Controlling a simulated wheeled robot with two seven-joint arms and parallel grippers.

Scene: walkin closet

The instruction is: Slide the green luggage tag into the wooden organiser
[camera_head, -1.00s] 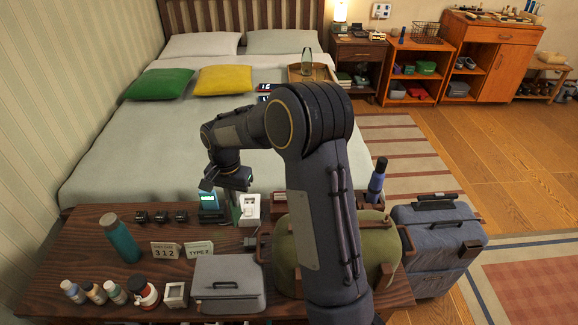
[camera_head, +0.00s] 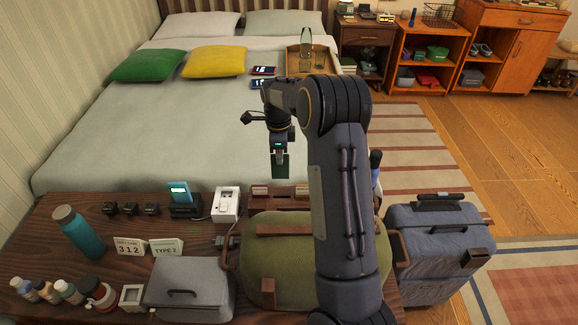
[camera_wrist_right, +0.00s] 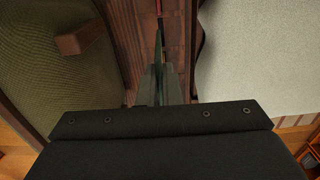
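My right gripper (camera_head: 279,150) is shut on the green luggage tag (camera_head: 280,166), which hangs upright below the fingers. The tag is above the wooden organiser (camera_head: 261,191), which lies behind the olive bag. In the right wrist view the tag (camera_wrist_right: 159,50) shows nearly edge-on as a thin dark green strip beyond the fingers, with reddish-brown wood behind it. A gap between the tag's lower edge and the organiser cannot be judged clearly. My right forearm hides the organiser's right part. My left gripper is not in view.
The olive bag (camera_head: 262,268) and grey case (camera_head: 188,288) fill the table's front. A white box (camera_head: 227,204) and a lit device on a stand (camera_head: 181,195) stand left of the organiser. The bed (camera_head: 150,140) lies behind; a suitcase (camera_head: 435,250) stands right.

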